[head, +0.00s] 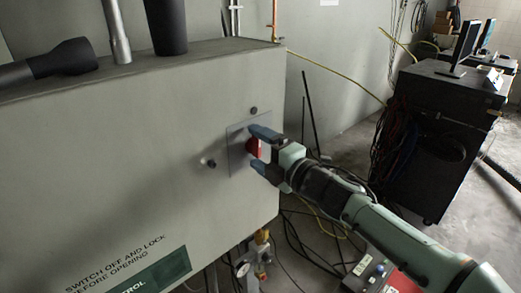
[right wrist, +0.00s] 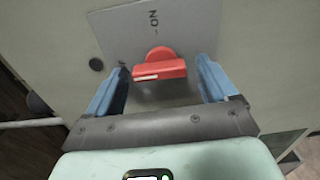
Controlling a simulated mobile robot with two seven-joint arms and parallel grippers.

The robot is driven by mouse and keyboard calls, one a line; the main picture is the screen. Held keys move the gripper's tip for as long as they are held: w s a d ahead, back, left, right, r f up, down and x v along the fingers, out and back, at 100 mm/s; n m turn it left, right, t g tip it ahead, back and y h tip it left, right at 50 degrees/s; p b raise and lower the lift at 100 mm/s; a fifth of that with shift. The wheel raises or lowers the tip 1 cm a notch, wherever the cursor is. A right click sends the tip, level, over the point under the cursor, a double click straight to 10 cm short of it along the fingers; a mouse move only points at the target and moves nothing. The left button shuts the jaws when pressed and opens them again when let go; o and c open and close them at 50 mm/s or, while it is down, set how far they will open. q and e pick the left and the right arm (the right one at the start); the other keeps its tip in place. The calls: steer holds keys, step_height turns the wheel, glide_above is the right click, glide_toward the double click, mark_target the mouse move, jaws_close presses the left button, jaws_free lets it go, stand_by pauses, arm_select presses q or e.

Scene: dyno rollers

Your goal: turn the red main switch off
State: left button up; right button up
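The red main switch (head: 253,147) sits on a grey square plate (head: 236,152) on the front of the large grey cabinet. In the right wrist view its red handle (right wrist: 158,70) lies crosswise, with a white mark on its left part. An ON label shows beyond it on the plate, and part of another label shows near its left end. My right gripper (head: 255,148) is open, its blue fingers on either side of the handle. In the wrist view gaps show between the handle and both fingers. My left gripper is not in view.
Cables and a pipe fitting (head: 258,250) are below right.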

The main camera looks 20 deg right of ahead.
steer(key=v, duration=1.3)
steer(key=shift+s+p, duration=0.2)
steer(key=shift+p, duration=0.15)
steer(key=shift+d, duration=0.1)
